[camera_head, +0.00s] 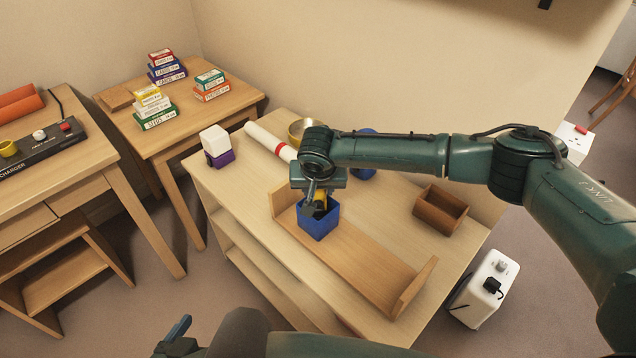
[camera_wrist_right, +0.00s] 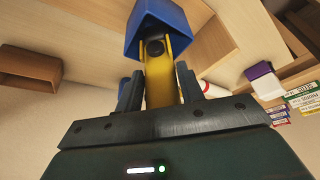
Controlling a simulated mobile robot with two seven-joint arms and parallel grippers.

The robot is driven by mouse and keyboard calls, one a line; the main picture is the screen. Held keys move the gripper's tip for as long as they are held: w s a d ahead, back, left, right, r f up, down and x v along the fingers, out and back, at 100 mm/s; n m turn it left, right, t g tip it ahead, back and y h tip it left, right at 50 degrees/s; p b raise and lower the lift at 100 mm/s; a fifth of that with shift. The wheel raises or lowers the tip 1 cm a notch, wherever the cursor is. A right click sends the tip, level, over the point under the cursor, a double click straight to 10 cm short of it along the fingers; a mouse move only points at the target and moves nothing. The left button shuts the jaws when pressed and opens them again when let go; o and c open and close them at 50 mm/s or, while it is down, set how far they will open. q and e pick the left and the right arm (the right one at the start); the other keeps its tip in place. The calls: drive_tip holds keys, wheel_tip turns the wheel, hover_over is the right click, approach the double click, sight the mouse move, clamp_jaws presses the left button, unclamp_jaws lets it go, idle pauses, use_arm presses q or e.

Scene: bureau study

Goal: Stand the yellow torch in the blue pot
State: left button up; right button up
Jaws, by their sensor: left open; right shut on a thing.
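The blue pot (camera_head: 319,224) is a square, open-topped box on the wooden shelf tray (camera_head: 365,258); its wall also shows in the right wrist view (camera_wrist_right: 152,14). My right gripper (camera_head: 314,197) is directly above the pot, shut on the yellow torch (camera_head: 321,196). In the right wrist view the torch (camera_wrist_right: 160,80) lies between the fingers, its far end at or inside the pot's opening. Whether it touches the bottom is hidden. My left gripper (camera_head: 175,339) is open and empty at the bottom edge, away from the table.
A brown open box (camera_head: 440,210) stands right of the tray. A white-and-purple block (camera_head: 216,146), a white tube with red bands (camera_head: 268,141), a brass ring-like item (camera_head: 298,130) and a blue item (camera_head: 366,172) stand behind.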

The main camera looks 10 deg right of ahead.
drive_tip(key=shift+f, duration=0.25)
drive_tip(key=o, duration=1.2)
drive_tip(key=shift+c, duration=0.2)
drive_tip(key=p+v, duration=0.1)
drive_tip(key=v, duration=1.2)
